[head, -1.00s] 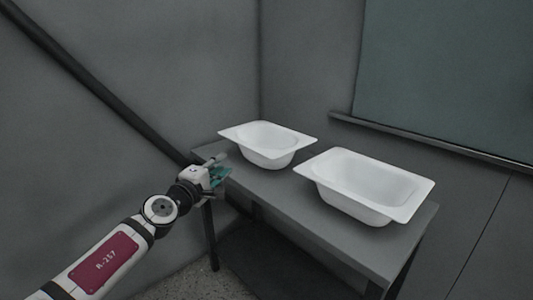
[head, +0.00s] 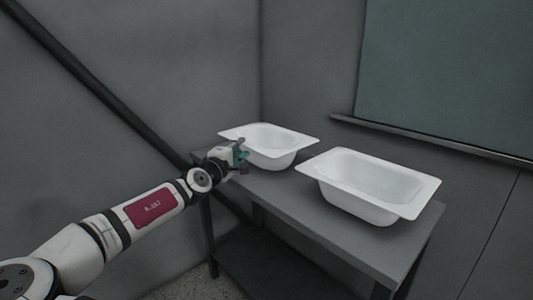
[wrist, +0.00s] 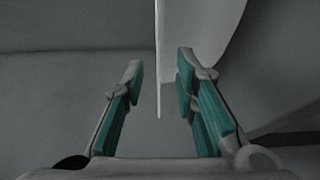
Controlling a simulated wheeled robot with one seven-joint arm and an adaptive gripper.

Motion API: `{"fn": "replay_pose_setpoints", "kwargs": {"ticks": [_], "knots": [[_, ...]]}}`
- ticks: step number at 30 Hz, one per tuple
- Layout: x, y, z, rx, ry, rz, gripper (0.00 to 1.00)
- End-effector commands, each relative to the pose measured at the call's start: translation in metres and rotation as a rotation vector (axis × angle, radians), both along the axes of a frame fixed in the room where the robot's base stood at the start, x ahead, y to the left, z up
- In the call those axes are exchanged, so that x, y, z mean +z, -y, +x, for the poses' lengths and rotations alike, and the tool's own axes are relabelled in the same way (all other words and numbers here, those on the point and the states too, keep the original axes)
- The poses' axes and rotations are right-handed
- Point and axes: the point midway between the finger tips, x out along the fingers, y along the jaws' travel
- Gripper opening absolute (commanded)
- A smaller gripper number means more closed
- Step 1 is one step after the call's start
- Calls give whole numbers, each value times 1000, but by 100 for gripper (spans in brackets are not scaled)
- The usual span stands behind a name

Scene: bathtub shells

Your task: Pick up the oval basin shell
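The oval basin shell (head: 285,152) is white with a wide flat rim and an oval hollow. It stands upright on the left part of the table. My gripper (head: 243,154) is at its near left side and hides part of its rim. In the wrist view my gripper (wrist: 160,68) is open, with its teal-padded fingers apart. A thin edge of the white shell (wrist: 200,22) reaches down between the fingertips, nearer the right finger. I see a gap on the left of this edge; whether the right finger touches it I cannot tell.
A second white shell (head: 370,183), more rectangular, stands on the right of the grey table (head: 300,217), with a narrow gap between the shells. Grey walls stand behind. A dark sloping pipe (head: 100,90) runs down the left wall.

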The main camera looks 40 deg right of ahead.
Motion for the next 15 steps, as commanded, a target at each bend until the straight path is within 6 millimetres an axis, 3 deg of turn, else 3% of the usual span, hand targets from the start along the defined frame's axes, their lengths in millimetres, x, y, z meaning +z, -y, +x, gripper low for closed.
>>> {"fn": "replay_pose_setpoints", "kwargs": {"ticks": [4, 12, 15], "knots": [[0, 12, 7, 0, 1, 0, 27], [1, 14, 8, 1, 0, -1, 27], [1, 14, 8, 1, 0, -1, 4]]}}
